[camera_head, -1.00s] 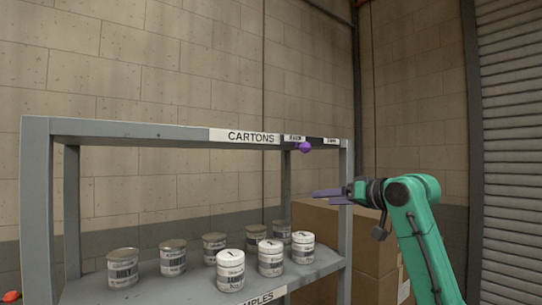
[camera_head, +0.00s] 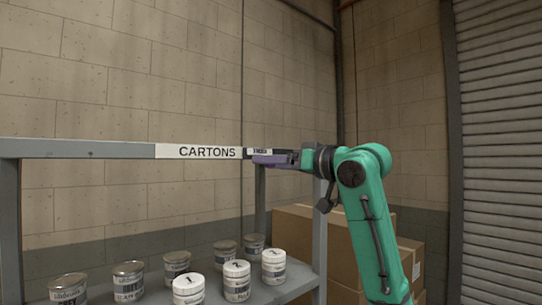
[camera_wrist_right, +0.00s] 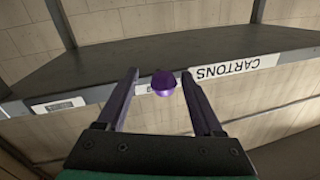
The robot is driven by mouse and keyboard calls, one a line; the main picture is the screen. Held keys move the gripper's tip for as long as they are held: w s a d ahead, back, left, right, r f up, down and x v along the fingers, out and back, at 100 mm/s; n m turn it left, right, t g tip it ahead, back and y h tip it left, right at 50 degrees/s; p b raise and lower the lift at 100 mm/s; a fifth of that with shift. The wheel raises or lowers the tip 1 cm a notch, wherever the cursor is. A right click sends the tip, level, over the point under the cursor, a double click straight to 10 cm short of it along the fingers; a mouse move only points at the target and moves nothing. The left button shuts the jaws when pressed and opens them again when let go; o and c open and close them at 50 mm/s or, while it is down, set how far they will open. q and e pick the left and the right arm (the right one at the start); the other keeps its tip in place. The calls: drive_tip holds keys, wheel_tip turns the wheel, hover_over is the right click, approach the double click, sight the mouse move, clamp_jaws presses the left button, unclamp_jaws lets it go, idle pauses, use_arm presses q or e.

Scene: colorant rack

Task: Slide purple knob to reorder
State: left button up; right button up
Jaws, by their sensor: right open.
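The purple knob (camera_wrist_right: 163,84) is round and sits on the front edge of the upper shelf rail, beside the CARTONS label (camera_wrist_right: 237,69). In the right wrist view it lies between the spread fingers of my right gripper (camera_wrist_right: 163,88), near their tips. In the head view my right gripper (camera_head: 272,159) reaches left to the rail and hides the knob. The gripper is open; I cannot tell whether a finger touches the knob. The CARTONS label also shows in the head view (camera_head: 207,152). My left gripper is not in view.
The grey rack (camera_head: 80,149) has a lower shelf with several labelled cans, such as a white-lidded can (camera_head: 236,281). Brown cardboard boxes (camera_head: 345,262) stand behind its right end. A roller shutter (camera_head: 500,150) is at the far right.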

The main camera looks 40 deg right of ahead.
drive_tip(key=shift+w+a, duration=0.25)
drive_tip(key=shift+a, duration=0.15)
drive_tip(key=shift+d, duration=0.2)
clamp_jaws()
idle(0.9)
